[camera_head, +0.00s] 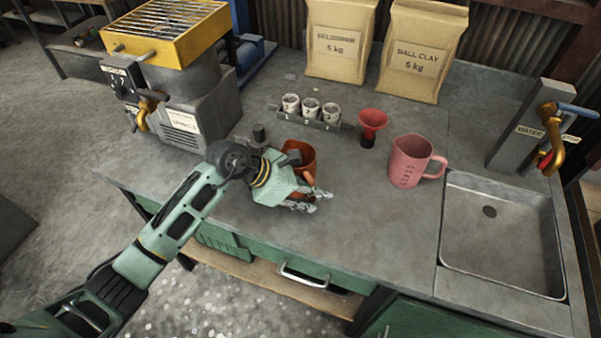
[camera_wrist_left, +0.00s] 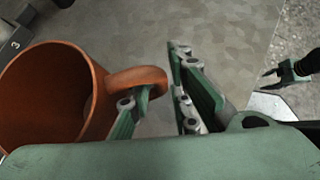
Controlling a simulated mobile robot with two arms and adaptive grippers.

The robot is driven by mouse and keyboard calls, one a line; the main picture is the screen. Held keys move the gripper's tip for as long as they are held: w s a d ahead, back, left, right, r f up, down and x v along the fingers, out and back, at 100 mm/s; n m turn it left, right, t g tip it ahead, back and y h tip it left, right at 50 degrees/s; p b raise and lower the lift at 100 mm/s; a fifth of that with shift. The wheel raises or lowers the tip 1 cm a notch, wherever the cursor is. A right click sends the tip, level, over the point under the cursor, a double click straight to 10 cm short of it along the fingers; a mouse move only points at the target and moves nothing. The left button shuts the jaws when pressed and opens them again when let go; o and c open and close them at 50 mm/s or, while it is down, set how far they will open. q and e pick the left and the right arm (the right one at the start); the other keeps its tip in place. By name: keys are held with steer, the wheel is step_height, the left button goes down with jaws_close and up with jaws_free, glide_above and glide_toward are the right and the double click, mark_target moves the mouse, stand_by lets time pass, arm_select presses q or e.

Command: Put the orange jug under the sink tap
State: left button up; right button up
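The orange jug (camera_head: 301,156) stands upright on the grey worktop, partly hidden behind my left gripper (camera_head: 322,197). In the left wrist view the jug (camera_wrist_left: 38,100) shows its open mouth at the left, with its handle (camera_wrist_left: 138,76) towards my fingers. My left gripper (camera_wrist_left: 160,85) is open, one finger by the handle's inner side and the other beyond it; I cannot tell whether they touch it. The sink tap (camera_head: 551,135) is at the far right over the sink (camera_head: 500,255). A small green and black gripper, seemingly my right one (camera_wrist_left: 284,77), shows at the wrist view's right edge.
A pink measuring jug (camera_head: 411,162) and a red funnel (camera_head: 372,124) stand between the orange jug and the sink. A rack of small cups (camera_head: 311,118) is behind. Two paper bags (camera_head: 420,55) stand at the back. The front worktop strip is clear.

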arm_select(q)
steer(key=shift+d+f, duration=0.15)
jaws_close()
stand_by(0.5)
